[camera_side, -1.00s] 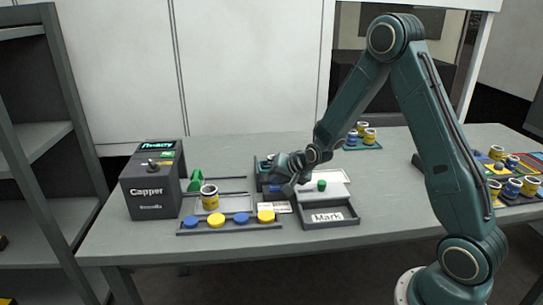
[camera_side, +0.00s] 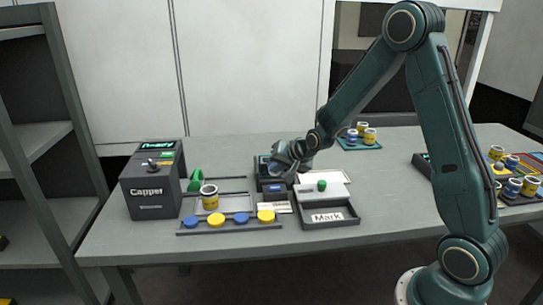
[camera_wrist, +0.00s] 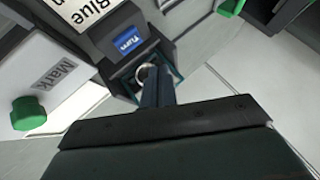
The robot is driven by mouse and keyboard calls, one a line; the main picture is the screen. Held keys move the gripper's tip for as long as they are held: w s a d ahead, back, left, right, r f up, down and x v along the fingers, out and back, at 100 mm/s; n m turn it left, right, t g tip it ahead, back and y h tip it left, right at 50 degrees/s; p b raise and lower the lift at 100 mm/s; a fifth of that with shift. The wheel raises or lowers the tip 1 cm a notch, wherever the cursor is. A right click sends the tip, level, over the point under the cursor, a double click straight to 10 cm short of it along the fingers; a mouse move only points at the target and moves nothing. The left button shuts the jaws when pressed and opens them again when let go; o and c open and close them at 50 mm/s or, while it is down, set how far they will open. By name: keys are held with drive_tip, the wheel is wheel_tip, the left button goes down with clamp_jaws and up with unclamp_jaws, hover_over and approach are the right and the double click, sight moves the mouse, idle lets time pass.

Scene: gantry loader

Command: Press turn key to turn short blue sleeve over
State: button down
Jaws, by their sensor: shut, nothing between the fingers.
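The blue turn key (camera_wrist: 128,42), labelled "Turn", is on a dark station in the wrist view; in the side view the blue key (camera_side: 273,188) shows on the station's front. A pale ring-shaped rim (camera_wrist: 147,73) sits in the station right behind the key, partly hidden by my fingers; its body colour cannot be seen there. My gripper (camera_wrist: 155,90) is shut and empty, with its fingertips close to that rim and beside the key. In the side view my gripper (camera_side: 274,170) is over the station and hides much of it.
The Mark station (camera_side: 330,215) with a green knob (camera_side: 321,185) stands to the right. The Capper (camera_side: 153,185) is at the left. A yellow jar (camera_side: 209,197) stands behind a rail of blue and yellow caps (camera_side: 228,227). More jars stand on trays at the back and right.

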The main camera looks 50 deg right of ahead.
drive_tip(key=shift+r, duration=0.7)
drive_tip(key=s+a+r+n+g, duration=0.1)
drive_tip(key=s+a+r+n, duration=0.25)
drive_tip(key=s+r, duration=0.3)
drive_tip(key=s+a+r+n+g, duration=0.1)
drive_tip(key=s+a+r+n, duration=0.1)
drive_tip(key=s+a+r, duration=0.4)
drive_tip(key=s+a+r+n, duration=0.1)
drive_tip(key=s+n, duration=0.1)
drive_tip(key=s, duration=0.7)
drive_tip(key=s+a+r+n+g+y, duration=0.1)
drive_tip(key=s+a+r+n, duration=0.1)
drive_tip(key=s, duration=0.8)
drive_tip(key=shift+a+n, duration=0.2)
drive_tip(key=shift+n, duration=0.45)
